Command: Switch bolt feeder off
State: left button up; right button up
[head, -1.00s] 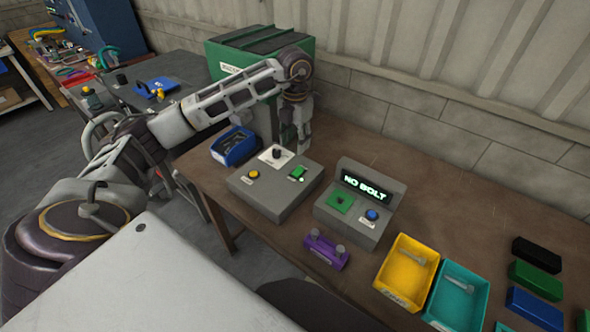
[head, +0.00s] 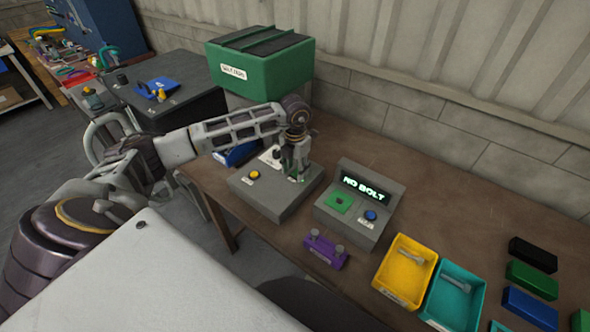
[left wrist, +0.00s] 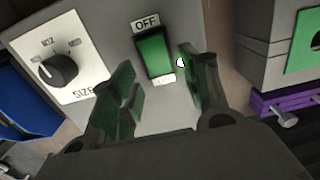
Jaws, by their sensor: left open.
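The bolt feeder's control box (head: 270,202) is a grey sloped box on the brown table. It has a yellow button (head: 254,174), a white plate with a black size knob (left wrist: 58,70), and a green rocker switch (left wrist: 154,52). The switch has an OFF label (left wrist: 146,23) at its upper end; the label at its lower end is partly hidden. My left gripper (left wrist: 158,88) is open over the box, its fingertips on either side of the switch's lower part. I cannot tell whether they touch it. In the head view the left gripper (head: 296,176) covers the switch. My right gripper is not in view.
A display box (head: 345,222) reading NO BOLT stands to the right. A purple fixture (head: 326,251), a yellow tray (head: 391,287) and a teal tray (head: 447,312) lie nearer the front. A green bin (head: 235,92) and a blue bin (head: 229,158) stand behind and left.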

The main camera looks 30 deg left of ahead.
pick_arm(q)
jog(key=shift+f, duration=0.4)
jog(key=c, duration=1)
jog(key=shift+w+g, duration=0.1)
jog(key=shift+g, duration=0.2)
jog(key=shift+w+r+g+p, duration=0.15)
jog(key=shift+w+g+p, duration=0.15)
jog(key=shift+g, duration=0.7)
